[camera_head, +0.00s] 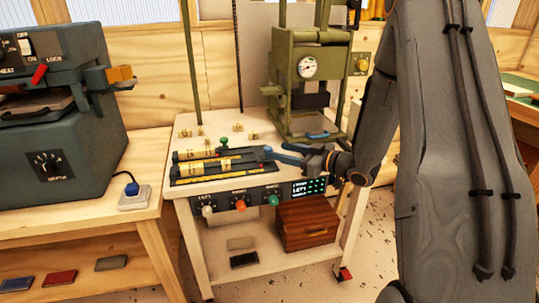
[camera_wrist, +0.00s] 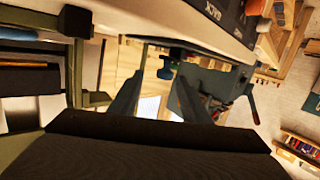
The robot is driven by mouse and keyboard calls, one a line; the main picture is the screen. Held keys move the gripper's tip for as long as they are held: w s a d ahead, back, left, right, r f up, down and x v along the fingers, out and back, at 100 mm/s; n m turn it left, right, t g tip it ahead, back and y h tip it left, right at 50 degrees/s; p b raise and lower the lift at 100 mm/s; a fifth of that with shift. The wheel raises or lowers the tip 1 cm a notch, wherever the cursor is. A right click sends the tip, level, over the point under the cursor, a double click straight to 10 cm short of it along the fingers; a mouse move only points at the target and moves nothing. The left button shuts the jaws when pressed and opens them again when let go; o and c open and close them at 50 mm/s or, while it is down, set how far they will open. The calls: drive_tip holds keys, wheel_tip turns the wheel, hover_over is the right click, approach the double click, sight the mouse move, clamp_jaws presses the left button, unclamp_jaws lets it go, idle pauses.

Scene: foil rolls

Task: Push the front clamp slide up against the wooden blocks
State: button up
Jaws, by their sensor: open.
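The clamp (camera_head: 225,176) is a dark, two-row fixture on the small white-topped table. Pale yellow wooden blocks (camera_head: 212,167) with dark markings lie in its front row. A blue knob (camera_head: 268,150) at the right end of the rows appears to belong to the front clamp slide. A green knob (camera_head: 224,142) stands at the rear row. My gripper (camera_head: 279,152) is open and empty, just right of the blue knob. In the wrist view, a dark blue knob (camera_wrist: 165,73) shows between and beyond the open fingers; contact cannot be told. The slide's body is mostly hidden.
A green press with a gauge (camera_head: 307,67) stands behind my gripper. Several small yellow pieces (camera_head: 239,127) lie loose behind the clamp. Coloured knobs and a display (camera_head: 309,187) line the table's front. A large grey machine (camera_head: 60,110) stands at left.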

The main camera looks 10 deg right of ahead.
sight(268, 151)
drive_tip(key=shift+s+d+f+y, duration=0.35)
drive_tip(key=shift+f+y, duration=0.25)
drive_tip(key=shift+y, duration=0.1)
drive_tip(key=shift+s+d+y+b, duration=0.2)
drive_tip(key=shift+s+y+b, duration=0.2)
drive_tip(key=shift+y, duration=0.2)
drive_tip(key=shift+p+x, duration=0.45)
drive_tip(key=shift+x, duration=3.45)
